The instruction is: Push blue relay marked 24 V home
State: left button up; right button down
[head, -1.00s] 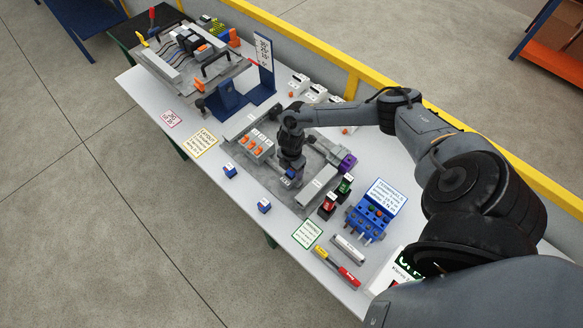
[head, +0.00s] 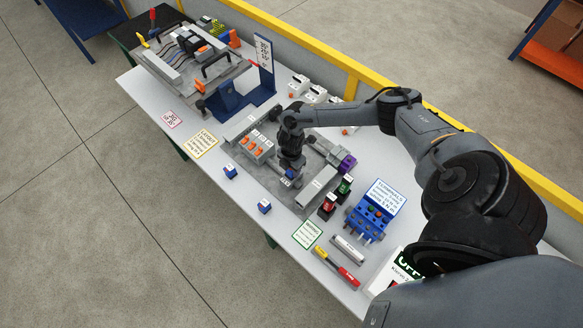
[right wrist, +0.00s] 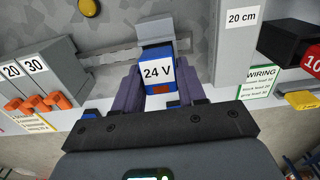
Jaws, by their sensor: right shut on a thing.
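The blue relay marked 24 V (right wrist: 157,72) is between the fingers of my right gripper (right wrist: 158,84), with its white label facing the camera. The gripper is shut on it. In the head view my right gripper (head: 291,170) points down over the grey mounting plate (head: 283,192), between the orange-levered breakers and the grey duct. In the wrist view a metal rail (right wrist: 108,57) runs up to the relay's left side. The relay's underside is hidden, so I cannot tell how fully it is seated. My left gripper is not in view.
Grey breakers with orange levers (right wrist: 42,103) stand left of the relay; a grey duct marked 20 cm (right wrist: 236,45) stands right. Two loose blue relays (head: 230,171) (head: 264,207) lie on the table's front side. A blue terminal rack (head: 367,221) stands to the right.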

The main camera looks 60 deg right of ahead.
jog(key=shift+f, duration=0.25)
dwell(0.5)
jog(key=c, duration=0.6)
grip_release()
jog(key=shift+o, duration=0.2)
notch_tip(320, 180, up, 11)
jog(key=shift+f+b, duration=0.15)
jog(key=shift+b, duration=0.45)
jog(key=shift+r+p, duration=2.55)
jog(key=shift+p, duration=0.05)
jog(key=shift+f, duration=0.1)
